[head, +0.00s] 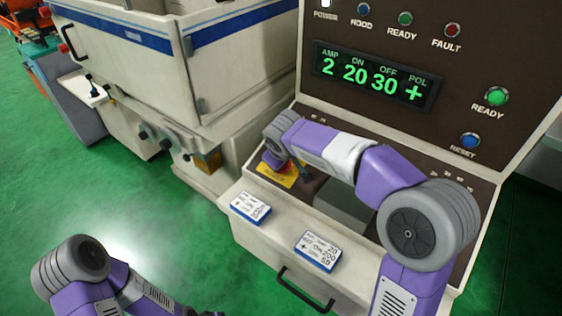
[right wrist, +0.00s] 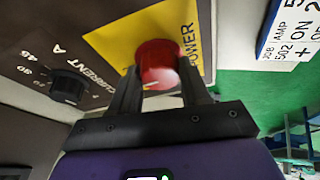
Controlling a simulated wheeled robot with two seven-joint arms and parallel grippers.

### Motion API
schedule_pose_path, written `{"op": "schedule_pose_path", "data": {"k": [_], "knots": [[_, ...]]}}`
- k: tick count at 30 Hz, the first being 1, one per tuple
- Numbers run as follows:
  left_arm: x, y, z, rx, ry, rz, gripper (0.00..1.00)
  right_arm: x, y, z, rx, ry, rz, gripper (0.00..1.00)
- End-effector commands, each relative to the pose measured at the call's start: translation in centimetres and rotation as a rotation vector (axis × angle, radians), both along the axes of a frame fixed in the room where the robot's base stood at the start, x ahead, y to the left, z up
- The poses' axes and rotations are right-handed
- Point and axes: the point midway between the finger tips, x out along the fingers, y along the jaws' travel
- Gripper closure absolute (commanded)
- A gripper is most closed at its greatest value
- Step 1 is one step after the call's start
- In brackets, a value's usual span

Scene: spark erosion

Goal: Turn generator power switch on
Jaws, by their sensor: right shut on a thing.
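The power switch is a red knob (right wrist: 158,62) with a white mark, on a yellow plate (right wrist: 185,30) lettered POWER in the right wrist view. My right gripper (right wrist: 160,88) is shut on the red knob, one finger on each side. In the head view the yellow plate (head: 272,174) shows at the left end of the generator's ledge, and my right arm hides most of the knob. Of my left gripper only a dark sliver (head: 208,313) shows at the bottom edge of the head view. The POWER lamp (head: 325,3) looks white.
The generator's display (head: 375,78) glows green, and the green READY lamp (head: 495,96) looks bright. A black current knob (right wrist: 68,86) is beside the yellow plate. Two cards (head: 250,207) (head: 318,251) lie on the ledge. A white machine tank (head: 235,70) stands at left; green floor is open.

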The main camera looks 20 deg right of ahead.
Motion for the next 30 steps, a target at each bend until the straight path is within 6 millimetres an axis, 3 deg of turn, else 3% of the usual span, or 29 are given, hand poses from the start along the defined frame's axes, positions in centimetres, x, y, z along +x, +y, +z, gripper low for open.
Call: {"op": "schedule_pose_path", "data": {"k": [11,12,17,26,30], "knots": [[0.0,0.0,0.0,0.0,0.0,0.0,0.57,0.0,0.0,0.1,0.004,-0.004,-0.008,0.84],[0.0,0.0,0.0,0.0,0.0,0.0,0.57,0.0,0.0,0.1,0.004,-0.004,-0.008,0.52],[0.0,0.0,0.0,0.0,0.0,0.0,0.57,0.0,0.0,0.1,0.003,-0.003,-0.007,0.28],[0.0,0.0,0.0,0.0,0.0,0.0,0.57,-0.1,0.0,0.2,0.003,-0.002,-0.005,0.28],[0.0,0.0,0.4,0.0,0.0,0.0,0.57,-0.8,0.1,1.7,0.003,-0.004,-0.006,0.28]]}}
